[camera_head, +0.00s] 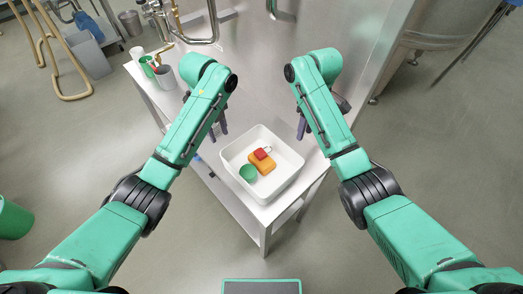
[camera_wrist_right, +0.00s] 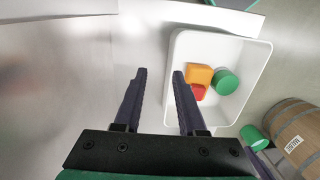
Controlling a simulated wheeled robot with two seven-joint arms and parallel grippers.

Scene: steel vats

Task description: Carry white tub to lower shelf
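The white tub (camera_head: 240,150) stands on the steel table near its front corner. It holds an orange block (camera_head: 262,163), a red piece (camera_head: 262,153) and a green round piece (camera_head: 248,173). My left gripper (camera_head: 218,129) is open and empty, above and left of the tub. My right gripper (camera_head: 301,126) is open and empty near the tub's right back corner. The lower shelf (camera_head: 228,194) shows partly under the tabletop.
Cups (camera_head: 165,76) stand at the table's back left, by a brass tap and pipes. A steel wall (camera_head: 290,60) rises behind the table. A wooden barrel (camera_wrist_right: 298,138) shows in the right wrist view. Floor in front of the table is clear.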

